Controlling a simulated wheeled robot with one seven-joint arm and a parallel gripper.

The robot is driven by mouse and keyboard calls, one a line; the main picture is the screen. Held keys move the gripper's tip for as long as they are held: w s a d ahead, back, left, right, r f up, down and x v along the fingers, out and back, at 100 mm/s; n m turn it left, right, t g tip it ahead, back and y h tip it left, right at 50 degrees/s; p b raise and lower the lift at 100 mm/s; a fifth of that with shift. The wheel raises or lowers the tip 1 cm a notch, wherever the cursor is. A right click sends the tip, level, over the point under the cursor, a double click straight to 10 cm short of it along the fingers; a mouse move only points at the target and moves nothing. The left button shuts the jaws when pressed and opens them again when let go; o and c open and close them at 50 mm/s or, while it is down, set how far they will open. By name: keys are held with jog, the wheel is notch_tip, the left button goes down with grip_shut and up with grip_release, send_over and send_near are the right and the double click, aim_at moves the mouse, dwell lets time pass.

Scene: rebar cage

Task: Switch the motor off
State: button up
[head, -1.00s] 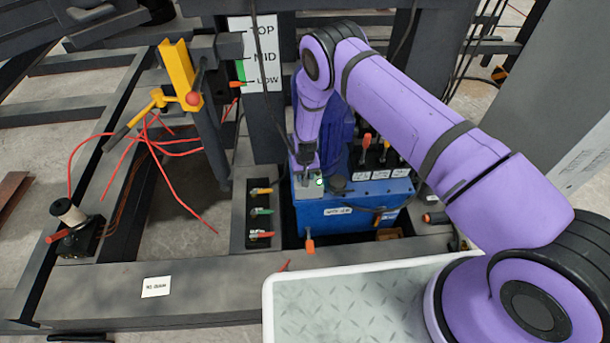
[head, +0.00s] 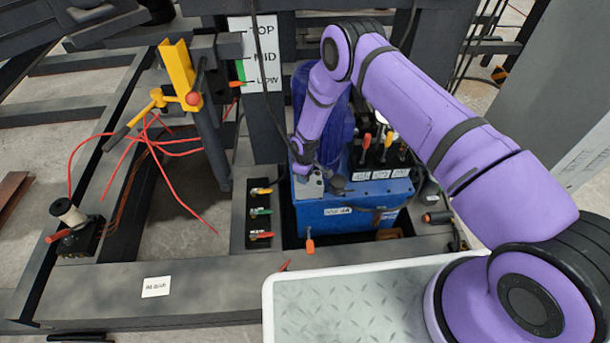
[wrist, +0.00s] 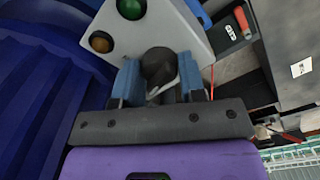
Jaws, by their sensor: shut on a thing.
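The grey switch box (head: 311,187) sits on the blue power unit (head: 340,217), beside the dark blue motor (head: 340,125). In the wrist view the box's grey face (wrist: 180,30) carries a green lamp (wrist: 130,8), an amber lamp (wrist: 101,41) and a dark rotary knob (wrist: 158,67). Both lamps look dull. My gripper (wrist: 160,84) has its two blue-grey fingers shut on the knob, one on each side. In the head view my gripper (head: 303,168) is at the box and partly hides it. The motor's ribbed blue side (wrist: 40,90) fills the wrist view's left.
A yellow bracket (head: 180,75) and red cables (head: 155,140) are farther left. A TOP/MID/LOW scale (head: 258,55) stands behind.

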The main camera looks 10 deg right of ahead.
jog(key=n, duration=0.6)
jog(key=shift+n, duration=0.3)
dwell(0.4)
jog(key=o, duration=0.9)
jog(key=shift+r, duration=0.1)
notch_tip(320, 180, up, 11)
jog(key=shift+f, duration=0.2)
